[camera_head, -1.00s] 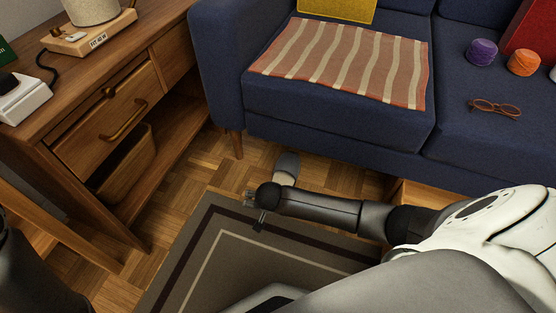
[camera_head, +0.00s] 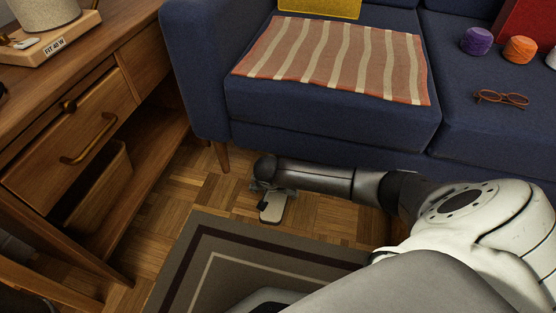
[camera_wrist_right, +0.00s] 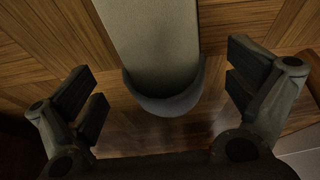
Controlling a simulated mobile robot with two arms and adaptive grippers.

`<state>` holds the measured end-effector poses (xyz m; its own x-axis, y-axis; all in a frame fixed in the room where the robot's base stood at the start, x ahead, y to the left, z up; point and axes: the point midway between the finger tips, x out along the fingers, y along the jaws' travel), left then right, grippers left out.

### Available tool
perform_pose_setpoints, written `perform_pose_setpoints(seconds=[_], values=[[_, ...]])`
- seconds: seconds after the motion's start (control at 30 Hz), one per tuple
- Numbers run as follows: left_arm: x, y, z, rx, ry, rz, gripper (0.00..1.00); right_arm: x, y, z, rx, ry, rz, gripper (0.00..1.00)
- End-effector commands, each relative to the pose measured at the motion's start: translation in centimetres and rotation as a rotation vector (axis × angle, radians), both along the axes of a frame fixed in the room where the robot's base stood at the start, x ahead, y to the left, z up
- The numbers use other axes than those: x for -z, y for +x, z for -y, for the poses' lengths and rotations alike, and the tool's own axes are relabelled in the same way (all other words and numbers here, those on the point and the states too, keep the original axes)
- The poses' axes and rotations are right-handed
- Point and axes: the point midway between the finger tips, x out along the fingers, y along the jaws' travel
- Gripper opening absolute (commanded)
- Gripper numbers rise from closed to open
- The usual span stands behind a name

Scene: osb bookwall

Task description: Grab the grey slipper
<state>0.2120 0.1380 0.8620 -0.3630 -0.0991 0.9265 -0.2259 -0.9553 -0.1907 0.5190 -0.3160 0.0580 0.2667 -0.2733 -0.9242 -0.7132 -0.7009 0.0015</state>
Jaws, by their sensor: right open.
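The grey slipper (camera_head: 272,207) lies on the parquet floor in front of the sofa, just off the rug's edge. In the head view my right gripper and forearm cover part of it. My right gripper (camera_head: 264,192) is low over the slipper and points down at it. In the right wrist view the slipper (camera_wrist_right: 155,45) shows a pale grey insole and a darker grey rounded end. This end lies between the two spread fingers of my right gripper (camera_wrist_right: 164,78), with a gap on both sides. The gripper is open and empty. My left gripper is out of view.
The blue sofa (camera_head: 330,125) stands behind, with a striped blanket (camera_head: 330,62), yarn balls and glasses (camera_head: 501,98) on its seat. A wooden desk (camera_head: 130,60) with drawers is at left. A grey bordered rug (camera_head: 225,262) lies in front.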

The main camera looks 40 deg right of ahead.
Motion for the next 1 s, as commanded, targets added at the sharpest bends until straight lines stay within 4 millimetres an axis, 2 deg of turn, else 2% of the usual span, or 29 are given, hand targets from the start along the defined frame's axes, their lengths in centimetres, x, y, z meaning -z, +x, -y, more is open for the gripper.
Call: perform_pose_setpoints(seconds=[0.33,0.4,0.5,0.87,0.9,1.0], values=[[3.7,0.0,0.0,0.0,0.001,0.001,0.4,0.4,2.9,2.9,0.001,-0.002,0.004,1.0],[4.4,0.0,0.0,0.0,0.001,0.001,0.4,1.6,2.9,3.0,0.0,-0.001,0.0,1.0],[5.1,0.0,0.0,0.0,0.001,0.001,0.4,2.3,3.2,3.2,0.0,-0.001,0.001,1.0],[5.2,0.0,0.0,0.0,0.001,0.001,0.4,2.7,3.3,3.4,-0.001,0.0,0.001,1.0],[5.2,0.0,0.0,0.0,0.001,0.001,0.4,2.7,3.3,3.4,-0.001,0.0,0.001,0.99],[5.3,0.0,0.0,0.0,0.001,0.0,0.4,2.7,3.3,3.4,-0.001,0.0,0.001,0.86]])
